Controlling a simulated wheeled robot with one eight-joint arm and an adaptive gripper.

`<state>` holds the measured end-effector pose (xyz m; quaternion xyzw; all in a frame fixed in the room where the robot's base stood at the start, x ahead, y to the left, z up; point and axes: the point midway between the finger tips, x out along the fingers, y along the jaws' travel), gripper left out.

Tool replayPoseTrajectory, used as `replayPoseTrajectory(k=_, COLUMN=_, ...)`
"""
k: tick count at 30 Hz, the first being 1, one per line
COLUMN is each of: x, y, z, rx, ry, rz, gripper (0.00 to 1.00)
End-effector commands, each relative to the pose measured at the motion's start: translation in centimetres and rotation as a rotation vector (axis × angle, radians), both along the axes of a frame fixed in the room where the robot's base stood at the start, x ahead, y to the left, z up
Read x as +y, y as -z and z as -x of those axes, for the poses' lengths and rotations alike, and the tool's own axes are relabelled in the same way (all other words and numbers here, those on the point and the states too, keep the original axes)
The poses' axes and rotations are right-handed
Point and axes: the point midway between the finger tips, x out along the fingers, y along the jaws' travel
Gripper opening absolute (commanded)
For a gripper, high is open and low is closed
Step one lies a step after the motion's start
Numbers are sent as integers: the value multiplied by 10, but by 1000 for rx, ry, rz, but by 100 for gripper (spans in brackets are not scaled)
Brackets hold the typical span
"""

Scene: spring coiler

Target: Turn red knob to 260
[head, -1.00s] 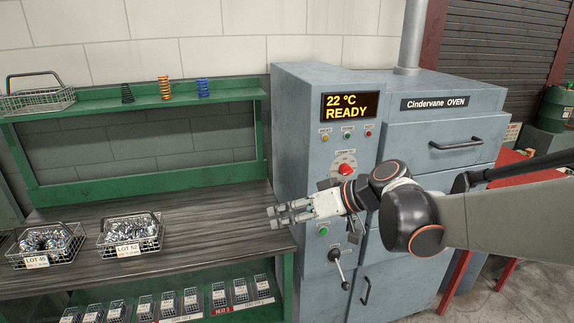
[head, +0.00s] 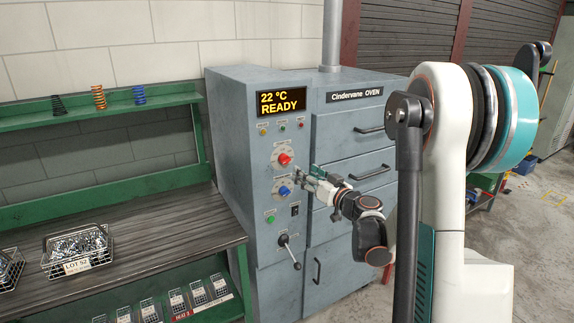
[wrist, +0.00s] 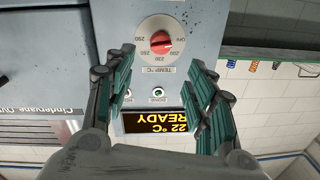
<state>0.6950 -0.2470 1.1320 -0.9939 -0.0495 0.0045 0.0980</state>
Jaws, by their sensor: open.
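The red knob (head: 284,159) sits on a round white dial on the front of the grey oven cabinet. In the wrist view the red knob (wrist: 161,44) is upside down, centred above the fingertips; the dial shows OFF, 200, 230, 260, 290 and the label TEMP °C. The knob's exact setting is hard to read. The display (head: 281,104) reads 22 °C READY. My gripper (head: 312,175) is open and empty, to the right of and a little below the red knob in the head view. In the wrist view my gripper (wrist: 163,72) has its fingers spread wide, apart from the knob.
A blue knob (head: 285,190) is just below the red one. A green button (head: 270,219), a black switch (head: 295,209) and a lever (head: 289,250) are lower on the panel. A green bench with wire baskets (head: 78,250) stands at left.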

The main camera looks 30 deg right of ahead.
Motion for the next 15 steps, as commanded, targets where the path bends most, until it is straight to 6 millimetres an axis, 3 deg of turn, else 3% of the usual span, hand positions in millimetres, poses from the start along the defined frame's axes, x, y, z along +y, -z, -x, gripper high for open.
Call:
replayPoseTrajectory(k=9, x=8, y=2, z=-64, rx=0, ry=-3, rz=0, gripper=50)
replayPoseTrajectory(k=15, x=11, y=1, z=-94, rx=0, ry=-3, rz=0, gripper=50)
